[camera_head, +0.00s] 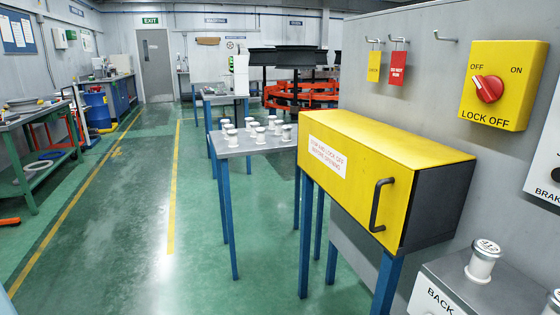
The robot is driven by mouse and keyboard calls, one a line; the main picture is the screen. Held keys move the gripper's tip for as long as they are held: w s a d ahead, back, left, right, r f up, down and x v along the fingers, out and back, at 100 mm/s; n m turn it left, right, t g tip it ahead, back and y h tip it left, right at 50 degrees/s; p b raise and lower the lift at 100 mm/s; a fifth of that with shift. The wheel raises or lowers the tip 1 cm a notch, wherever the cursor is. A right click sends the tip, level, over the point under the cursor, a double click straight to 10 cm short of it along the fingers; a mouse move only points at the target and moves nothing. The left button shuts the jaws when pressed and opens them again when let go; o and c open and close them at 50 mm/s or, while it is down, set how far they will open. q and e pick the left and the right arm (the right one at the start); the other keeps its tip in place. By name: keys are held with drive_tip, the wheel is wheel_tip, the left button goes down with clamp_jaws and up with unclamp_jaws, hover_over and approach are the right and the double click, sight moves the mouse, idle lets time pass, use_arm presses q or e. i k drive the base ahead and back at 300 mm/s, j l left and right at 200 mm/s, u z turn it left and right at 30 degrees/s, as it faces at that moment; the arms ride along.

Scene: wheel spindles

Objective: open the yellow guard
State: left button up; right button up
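The yellow guard (362,205) is a long yellow box cover on blue legs, at the right of the head view. Its front carries a white label about locking off before opening. A black vertical handle (379,206) is on the front near its right end. The guard appears shut. The yellow lock-off switch box (503,86) with a red knob (487,89) is on the grey wall above right; the knob's pointer direction is hard to tell. Neither of my grippers is in view.
A metal table (246,146) with several white spools stands left of the guard. A yellow tag (374,66) and a red tag (398,68) hang from wall hooks. A white spool (482,262) stands on a grey box at lower right.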

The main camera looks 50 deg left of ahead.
sight(368, 166)
drive_tip(key=u, duration=1.3)
